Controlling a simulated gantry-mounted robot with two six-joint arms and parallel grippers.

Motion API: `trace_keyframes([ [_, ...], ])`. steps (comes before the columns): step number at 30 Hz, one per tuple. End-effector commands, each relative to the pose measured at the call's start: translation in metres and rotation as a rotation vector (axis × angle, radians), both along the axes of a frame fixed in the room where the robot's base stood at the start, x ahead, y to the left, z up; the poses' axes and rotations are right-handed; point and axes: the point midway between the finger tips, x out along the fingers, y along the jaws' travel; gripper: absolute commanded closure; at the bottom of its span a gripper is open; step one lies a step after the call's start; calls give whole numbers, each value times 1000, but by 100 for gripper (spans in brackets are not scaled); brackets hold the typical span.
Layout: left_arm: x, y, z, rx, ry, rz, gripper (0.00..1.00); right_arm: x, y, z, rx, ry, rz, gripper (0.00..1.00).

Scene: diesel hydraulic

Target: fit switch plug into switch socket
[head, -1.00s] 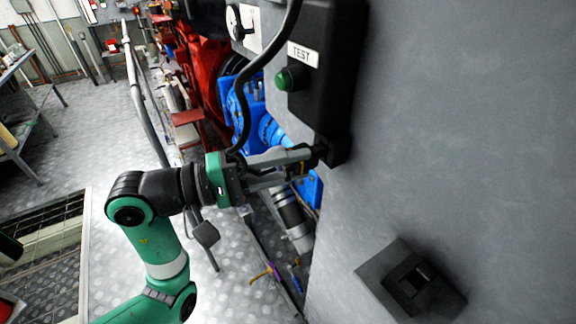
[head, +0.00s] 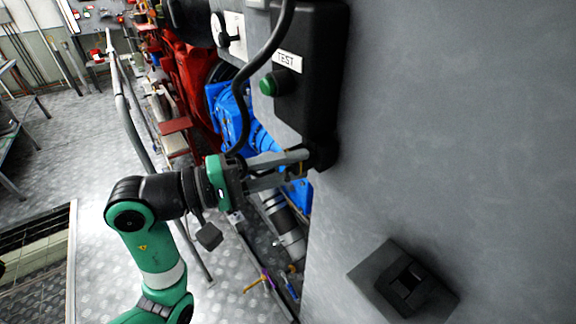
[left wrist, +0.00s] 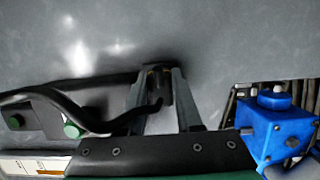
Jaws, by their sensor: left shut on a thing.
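My left gripper (head: 307,164) is level with the lower end of the black TEST box on the grey wall. In the left wrist view, my left gripper (left wrist: 158,72) is shut on the dark switch plug (left wrist: 159,88), with a black cable (left wrist: 100,124) running from it to the left. In the head view the plug is hard to tell from the dark box behind it. A dark square housing with a recessed opening, likely the switch socket (head: 408,283), is on the wall at lower right, well apart from the plug. My right gripper is out of view.
The black TEST box (head: 318,75) carries a green button (head: 272,84). The cable loops down in front of the wall. Blue machinery (head: 232,115) and a pipe railing (head: 128,105) stand left of the wall. The wall between box and housing is bare.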

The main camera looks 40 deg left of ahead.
Motion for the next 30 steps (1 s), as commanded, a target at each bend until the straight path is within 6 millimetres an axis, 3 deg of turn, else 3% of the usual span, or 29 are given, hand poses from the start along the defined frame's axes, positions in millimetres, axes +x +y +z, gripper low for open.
trace_keyframes([
  [2, 0, 0, 0, 0, -1, 0, 100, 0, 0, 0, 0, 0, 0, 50],
  [3, 0, 0, 0, 0, -1, 0, 59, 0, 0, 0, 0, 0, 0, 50],
  [8, 0, 0, 0, 0, -1, 0, 31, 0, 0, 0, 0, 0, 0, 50],
  [22, -7, 4, 1, 0, -7, 3, 31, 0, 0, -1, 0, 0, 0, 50],
  [30, -58, 29, -1, 4, -4, 9, 31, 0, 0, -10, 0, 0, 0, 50],
])
